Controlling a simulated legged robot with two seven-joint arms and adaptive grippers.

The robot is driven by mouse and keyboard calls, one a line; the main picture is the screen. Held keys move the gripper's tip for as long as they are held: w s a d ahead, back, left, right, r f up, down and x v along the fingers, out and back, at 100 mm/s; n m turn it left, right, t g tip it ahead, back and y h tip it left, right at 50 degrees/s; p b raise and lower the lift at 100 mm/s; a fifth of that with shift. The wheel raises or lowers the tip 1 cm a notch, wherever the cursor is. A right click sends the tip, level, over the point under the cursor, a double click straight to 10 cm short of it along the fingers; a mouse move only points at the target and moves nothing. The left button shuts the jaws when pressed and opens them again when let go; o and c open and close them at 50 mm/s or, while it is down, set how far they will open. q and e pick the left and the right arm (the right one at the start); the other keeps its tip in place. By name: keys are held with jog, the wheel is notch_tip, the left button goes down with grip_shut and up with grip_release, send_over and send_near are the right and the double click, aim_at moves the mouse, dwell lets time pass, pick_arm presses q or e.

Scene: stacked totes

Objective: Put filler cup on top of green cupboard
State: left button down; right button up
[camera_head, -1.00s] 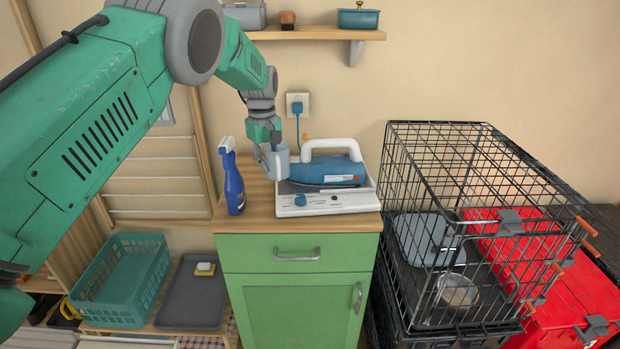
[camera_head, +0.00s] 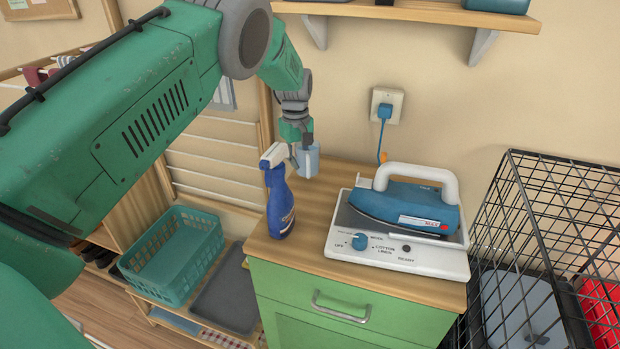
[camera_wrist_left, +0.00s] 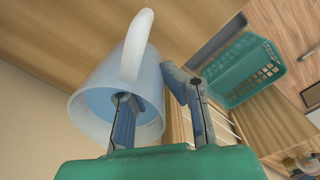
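The filler cup (camera_head: 308,160) is a pale blue translucent cup at the back left of the green cupboard's wooden top (camera_head: 318,205). In the left wrist view the cup (camera_wrist_left: 92,85) is large and its white handle points up. My left gripper (camera_head: 300,150) is at the cup from above. One finger shows through or inside the cup wall and the other is outside it. A gap shows between the fingertips (camera_wrist_left: 148,82), so the gripper looks open around the wall. The cup's base is partly hidden, so contact with the top is hard to judge. My right gripper is not in view.
A blue spray bottle (camera_head: 279,200) stands just in front of the cup. An iron on its white station (camera_head: 400,245) fills the right of the top. A shelf (camera_head: 430,12) is above, a wire cage (camera_head: 560,220) right, a teal basket (camera_head: 170,262) lower left.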

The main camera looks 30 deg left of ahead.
aim_at(300, 174)
pick_arm(q)
jog(key=shift+f, duration=0.2)
jog(key=shift+s+d, duration=0.15)
jog(key=shift+s, duration=0.05)
jog(key=shift+s+d+f, duration=0.2)
jog(key=shift+d+f, duration=0.05)
jog(key=shift+f, duration=0.4)
jog(key=shift+s+d+f, duration=0.15)
jog(key=shift+d+f, duration=0.05)
jog(key=shift+f, duration=0.4)
jog(key=shift+w+f, duration=0.2)
jog(key=shift+f, duration=0.1)
jog(key=shift+w+a+f, duration=0.1)
jog(key=shift+a, duration=0.1)
jog(key=c, duration=1.9)
grip_release()
jog(key=shift+a, duration=0.15)
jog(key=shift+o, duration=0.9)
jog(key=shift+s+a, duration=0.2)
jog(key=shift+a, duration=0.1)
jog(key=shift+w+d+r, duration=0.1)
jog(key=shift+d+r, duration=0.1)
jog(key=shift+d, duration=0.1)
notch_tip(300, 174, up, 12)
jog(key=shift+f, duration=0.15)
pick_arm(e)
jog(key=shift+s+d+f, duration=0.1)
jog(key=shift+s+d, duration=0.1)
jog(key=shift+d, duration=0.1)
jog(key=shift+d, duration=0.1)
